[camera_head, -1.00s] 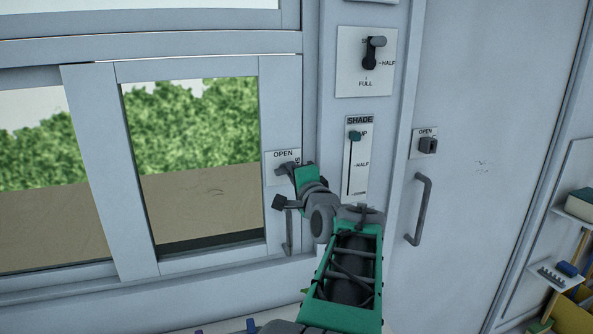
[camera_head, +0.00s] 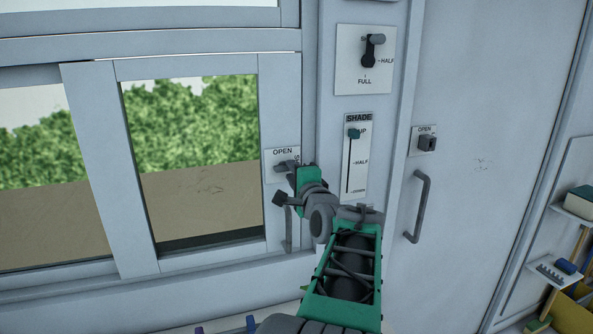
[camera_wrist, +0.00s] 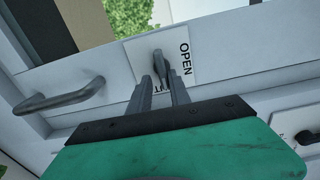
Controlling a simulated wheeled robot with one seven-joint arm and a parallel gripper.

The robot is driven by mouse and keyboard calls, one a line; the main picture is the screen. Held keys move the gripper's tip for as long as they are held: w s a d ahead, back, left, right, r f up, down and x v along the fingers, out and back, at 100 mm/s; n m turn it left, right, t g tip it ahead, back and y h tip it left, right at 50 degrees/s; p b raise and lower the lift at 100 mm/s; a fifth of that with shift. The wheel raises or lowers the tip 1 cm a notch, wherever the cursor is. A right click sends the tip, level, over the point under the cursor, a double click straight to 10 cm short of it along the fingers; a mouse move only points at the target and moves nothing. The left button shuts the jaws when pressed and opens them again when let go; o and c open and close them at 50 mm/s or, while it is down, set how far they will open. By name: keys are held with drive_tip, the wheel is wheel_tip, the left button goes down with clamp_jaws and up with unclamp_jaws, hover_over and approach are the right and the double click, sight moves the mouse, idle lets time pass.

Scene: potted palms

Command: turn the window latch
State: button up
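The window latch is a dark grey lever (camera_wrist: 160,65) on a white plate marked OPEN (camera_wrist: 187,60), on the window frame. In the head view the latch (camera_head: 284,166) is just left of my gripper's end and partly hidden by it. In the wrist view my gripper (camera_wrist: 160,80) has its two grey fingers pointing at the latch, one on each side of the lever's lower part. A gap with plate lettering shows between the fingers, so they look open. Whether either finger touches the lever is hard to tell.
A grey window handle (camera_wrist: 60,98) is below the latch plate. The shade slider (camera_head: 353,134) and a rotary knob panel (camera_head: 366,75) are to the right. A door with a latch (camera_head: 427,143) and handle (camera_head: 418,207) stands further right, then shelves (camera_head: 570,215).

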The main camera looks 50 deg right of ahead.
drive_tip(key=shift+o, duration=0.7)
drive_tip(key=shift+r, duration=0.15)
drive_tip(key=b+v, duration=0.2)
drive_tip(key=v, duration=0.6)
drive_tip(key=shift+d, duration=0.15)
